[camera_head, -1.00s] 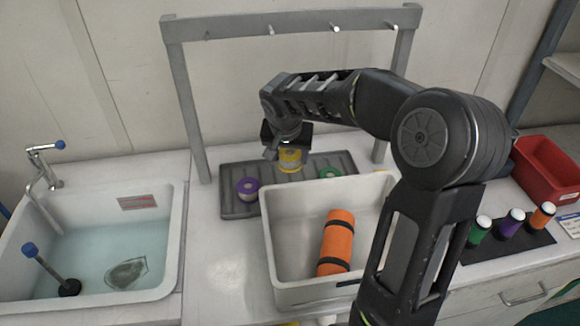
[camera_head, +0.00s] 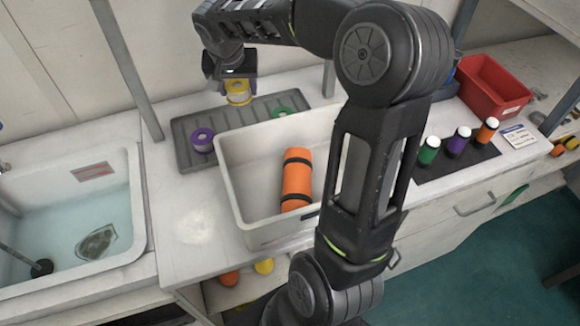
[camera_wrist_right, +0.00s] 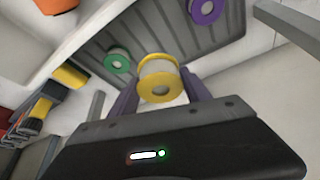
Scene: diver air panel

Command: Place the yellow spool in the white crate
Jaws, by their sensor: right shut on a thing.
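The yellow spool (camera_head: 238,92) has yellow flanges and a pale middle. My right gripper (camera_head: 236,80) is shut on it and holds it above the grey ribbed tray (camera_head: 183,140). In the right wrist view the spool (camera_wrist_right: 158,78) sits between the two fingers of my right gripper (camera_wrist_right: 160,95). The white crate (camera_head: 236,165) stands in front of the tray, to the right of and below the spool in the head view. An orange roll (camera_head: 297,180) with black bands lies inside it. My arm covers the crate's right side. My left gripper is not in view.
A purple spool (camera_head: 202,140) and a green spool (camera_head: 281,112) stay on the tray. A sink (camera_head: 133,190) with water is at left. A red bin (camera_head: 490,88) and several capped bottles on a dark mat (camera_head: 475,157) are at right.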

